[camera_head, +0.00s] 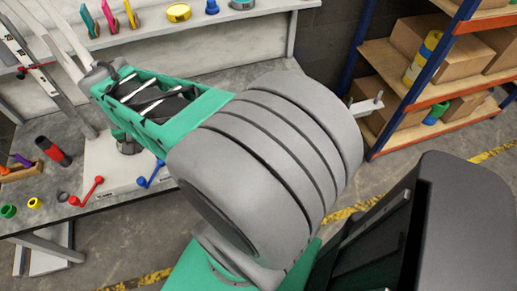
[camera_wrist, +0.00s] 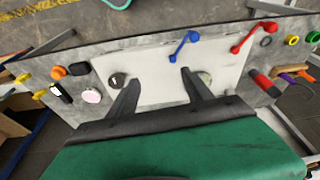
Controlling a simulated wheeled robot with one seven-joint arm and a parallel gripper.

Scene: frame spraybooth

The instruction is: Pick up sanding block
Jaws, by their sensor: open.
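My gripper (camera_wrist: 160,78) is open in the wrist view, its two dark fingers apart with only the white board between them in the picture. I cannot make out for certain which thing is the sanding block. Small candidates lie at the left of the bench in the wrist view: an orange piece (camera_wrist: 58,73), a black piece (camera_wrist: 78,69) and a black-and-white piece (camera_wrist: 61,93). A pale pink round piece (camera_wrist: 91,96) lies beside them. All are apart from the fingers. In the head view my arm hides the fingers and that bench end.
The white board (camera_wrist: 215,60) on the bench has round pieces (camera_wrist: 117,80) near the fingers. A blue-handled tool (camera_wrist: 185,44), a red-handled tool (camera_wrist: 252,36) and a red-and-black cylinder (camera_wrist: 262,84) lie right of centre. Shelving with boxes (camera_head: 430,40) stands right.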

